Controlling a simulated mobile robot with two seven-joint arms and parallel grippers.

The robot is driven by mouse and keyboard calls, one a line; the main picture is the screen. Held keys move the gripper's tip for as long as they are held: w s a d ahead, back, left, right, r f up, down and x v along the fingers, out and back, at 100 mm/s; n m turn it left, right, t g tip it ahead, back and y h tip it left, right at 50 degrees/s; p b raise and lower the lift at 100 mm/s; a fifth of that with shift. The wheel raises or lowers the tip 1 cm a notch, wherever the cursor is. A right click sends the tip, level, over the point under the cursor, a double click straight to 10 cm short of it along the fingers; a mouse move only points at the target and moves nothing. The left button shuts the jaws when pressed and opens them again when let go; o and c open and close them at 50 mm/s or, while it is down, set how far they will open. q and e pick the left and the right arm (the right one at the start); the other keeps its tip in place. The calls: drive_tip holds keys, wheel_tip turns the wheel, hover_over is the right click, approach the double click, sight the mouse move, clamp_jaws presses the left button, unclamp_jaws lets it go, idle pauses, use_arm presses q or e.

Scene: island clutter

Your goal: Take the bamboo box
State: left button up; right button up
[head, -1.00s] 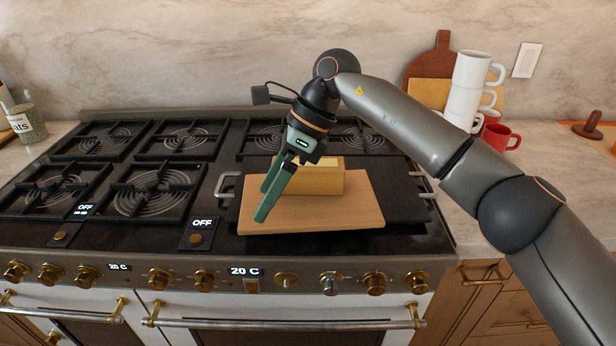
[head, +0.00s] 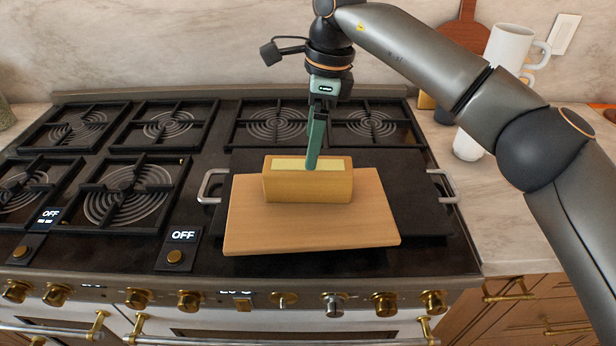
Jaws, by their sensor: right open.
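The bamboo box (head: 308,187) is a small tan block with a pale yellow top. It sits on a light wooden cutting board (head: 310,231) on the stove. My right gripper (head: 312,166) points down over the box, its green fingers seen nearly edge-on, so one finger mostly hides the other. The fingertips overlap the box's top in the view; I cannot tell whether they touch it. The gripper is open and holds nothing. My left gripper is not in view.
The board rests on a dark griddle plate (head: 420,210) with metal handles at both sides. Black burner grates (head: 135,195) lie to the left and behind. White stacked mugs (head: 508,48) stand on the right counter, partly behind my right arm.

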sight(308, 180)
drive_tip(key=shift+s+a+f+p, duration=0.1)
drive_tip(key=shift+a+f+p, duration=0.1)
drive_tip(key=shift+f, duration=1.5)
drive_tip(key=shift+s+a+f+p, duration=0.1)
drive_tip(key=shift+a+f+p, duration=0.1)
drive_tip(key=shift+f, duration=1.45)
drive_tip(key=shift+r, duration=0.1)
clamp_jaws()
